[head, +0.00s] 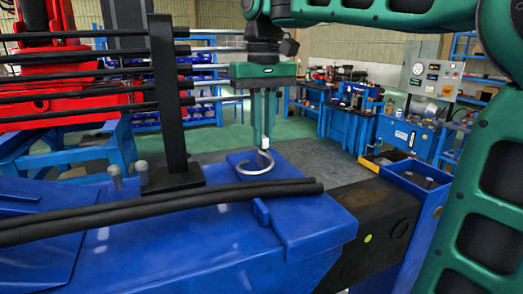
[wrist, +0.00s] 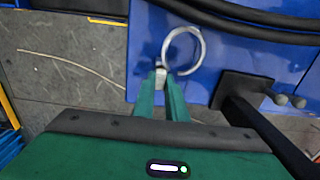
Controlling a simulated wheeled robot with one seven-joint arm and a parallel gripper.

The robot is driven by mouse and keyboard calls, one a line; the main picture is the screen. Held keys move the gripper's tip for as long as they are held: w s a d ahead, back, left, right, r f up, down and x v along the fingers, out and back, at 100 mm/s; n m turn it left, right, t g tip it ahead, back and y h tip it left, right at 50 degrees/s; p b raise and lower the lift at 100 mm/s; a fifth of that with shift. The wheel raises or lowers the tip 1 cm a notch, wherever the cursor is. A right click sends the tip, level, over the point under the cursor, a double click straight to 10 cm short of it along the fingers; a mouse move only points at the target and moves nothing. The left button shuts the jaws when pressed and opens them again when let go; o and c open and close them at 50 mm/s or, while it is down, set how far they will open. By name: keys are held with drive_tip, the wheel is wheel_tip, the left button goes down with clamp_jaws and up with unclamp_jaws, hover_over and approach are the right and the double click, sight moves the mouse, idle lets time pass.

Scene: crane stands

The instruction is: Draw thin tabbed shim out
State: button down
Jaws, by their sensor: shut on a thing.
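The thin tabbed shim (head: 243,174) is a silver, ring-like piece with an upright tab, at the blue block on the blue beam. It also shows in the wrist view (wrist: 201,50), where its ring looks nearly closed. My green gripper (head: 264,138) points straight down above the block, its two fingers shut on the shim's pale tab. In the wrist view the fingertips (wrist: 162,82) also hold the tab at the ring's near edge. I cannot tell whether the ring touches the blue surface or hangs just above it.
Black hoses (head: 160,210) run along the blue beam (head: 190,255) in front of the shim. A black upright post (head: 170,100) with several dark rods stands to the left. A blue bin (head: 408,178) is at the right. Grey floor lies open behind.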

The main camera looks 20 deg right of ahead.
drive_tip(key=shift+r, duration=3.1)
